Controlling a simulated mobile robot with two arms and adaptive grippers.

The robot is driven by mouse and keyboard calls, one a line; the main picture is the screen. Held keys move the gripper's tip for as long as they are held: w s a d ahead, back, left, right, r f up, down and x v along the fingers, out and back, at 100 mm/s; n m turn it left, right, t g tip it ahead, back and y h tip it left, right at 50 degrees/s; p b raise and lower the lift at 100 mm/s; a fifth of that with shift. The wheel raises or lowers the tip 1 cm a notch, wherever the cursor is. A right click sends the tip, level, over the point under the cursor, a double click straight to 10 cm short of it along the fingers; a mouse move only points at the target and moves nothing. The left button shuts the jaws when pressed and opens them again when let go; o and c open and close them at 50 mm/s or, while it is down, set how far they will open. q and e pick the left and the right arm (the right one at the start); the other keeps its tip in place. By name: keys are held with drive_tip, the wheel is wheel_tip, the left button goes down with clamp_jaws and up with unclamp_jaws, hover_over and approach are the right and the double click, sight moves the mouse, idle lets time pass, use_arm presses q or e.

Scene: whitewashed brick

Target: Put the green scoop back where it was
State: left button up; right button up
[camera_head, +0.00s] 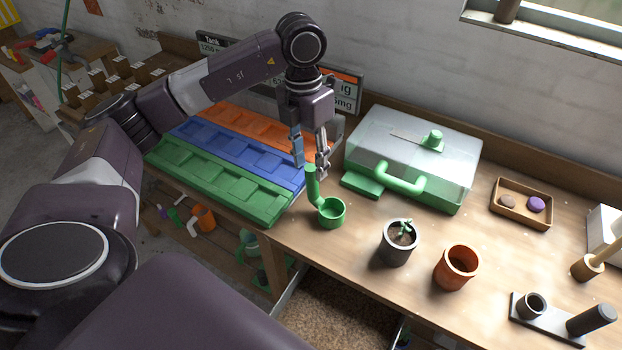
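The green scoop (331,213) is near the middle of the bench, at the right front corner of the green seed tray. Its round cup is low, and its handle rises up and to the left. My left gripper (311,168) points down just above the scoop, with its fingers apart and the top of the handle near the gap between them. I see no clear grip on the handle. Whether the cup touches the bench is hard to tell. My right gripper is not in view.
Green, blue and orange trays (212,182) lie left of the scoop. A clear-lidded green case (415,150) stands behind right. A dark seedling pot (398,245), a terracotta pot (456,268) and a wooden tray (521,216) are to the right. An open bin of brown grain (335,318) lies below the front edge.

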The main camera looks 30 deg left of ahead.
use_arm(q)
drive_tip(key=r, duration=0.3)
drive_tip(key=r+b, duration=0.1)
drive_tip(key=r, duration=0.2)
drive_tip(key=shift+a+r, duration=0.2)
drive_tip(key=shift+r, duration=0.15)
